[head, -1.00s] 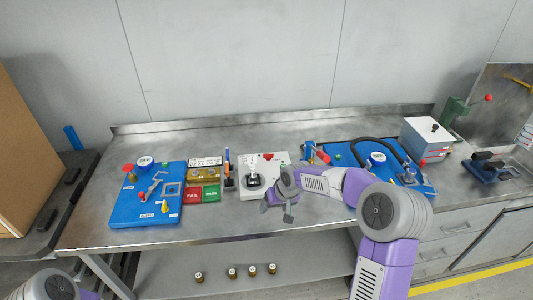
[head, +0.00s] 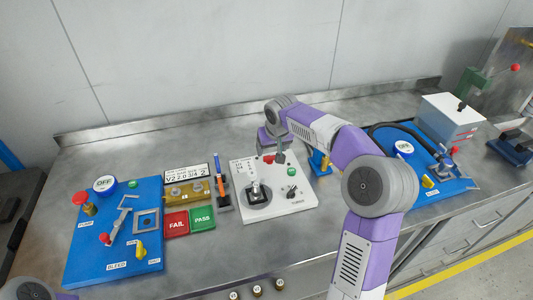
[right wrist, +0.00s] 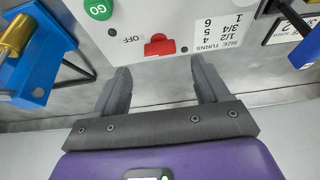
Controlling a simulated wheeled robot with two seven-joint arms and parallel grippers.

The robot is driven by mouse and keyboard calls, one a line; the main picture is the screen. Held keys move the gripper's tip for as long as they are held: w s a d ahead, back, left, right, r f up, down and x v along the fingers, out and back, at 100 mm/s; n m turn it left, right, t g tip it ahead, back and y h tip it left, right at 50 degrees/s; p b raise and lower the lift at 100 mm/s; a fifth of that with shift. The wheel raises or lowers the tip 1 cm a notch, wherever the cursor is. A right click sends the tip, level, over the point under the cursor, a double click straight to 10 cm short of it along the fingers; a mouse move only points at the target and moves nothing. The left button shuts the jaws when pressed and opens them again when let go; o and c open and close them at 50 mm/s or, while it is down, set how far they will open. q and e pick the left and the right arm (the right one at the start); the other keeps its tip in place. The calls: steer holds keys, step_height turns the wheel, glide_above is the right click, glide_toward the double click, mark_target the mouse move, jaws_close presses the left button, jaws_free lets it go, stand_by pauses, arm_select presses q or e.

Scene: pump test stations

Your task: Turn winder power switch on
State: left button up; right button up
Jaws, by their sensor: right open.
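The winder is a white box (head: 279,205) on the bench with a dark crank, a green GO button (head: 292,171) and a red power switch (head: 267,159). In the right wrist view the red switch (right wrist: 159,45) is close, beside the word OFF. My right gripper (head: 279,157) is at the winder's back edge, near the switch. Its two fingers stand apart with nothing between them, and the switch lies just beyond the gap between the fingertips (right wrist: 160,72). I cannot tell whether a finger touches the box. My left gripper is out of view.
Left of the winder are a tool stand (head: 222,196), red FAIL (head: 177,223) and green PASS (head: 202,218) plates, and a blue test board (head: 85,255). A blue fixture (head: 318,163) stands close on the right. A white box (head: 447,120) is farther right.

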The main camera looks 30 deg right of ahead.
mark_target(270, 156)
steer(key=b+x, duration=0.1)
steer(key=x, duration=0.4)
steer(key=shift+f, duration=0.2)
steer(key=c, duration=1.1)
steer(key=shift+o, duration=0.2)
steer(key=shift+r+n+p, duration=0.1)
steer(key=shift+n+p, duration=0.3)
steer(key=shift+p, duration=0.05)
steer(key=n+y+p, duration=0.1)
steer(key=n+p, duration=0.2)
steer(key=p, duration=0.2)
steer(key=n+y+p, duration=0.2)
steer(key=n+p, duration=0.2)
steer(key=shift+d+r+p, duration=0.1)
steer(key=shift+d+p, duration=0.1)
steer(key=shift+p, duration=0.15)
steer(key=shift+w+n+g+y+p, duration=0.1)
steer(key=shift+n+g+y+p, duration=0.35)
steer(key=shift+n+p, duration=0.6)
steer(key=shift+n+y+p, duration=0.35)
steer(key=shift+n, duration=0.7)
steer(key=shift+g, duration=0.25)
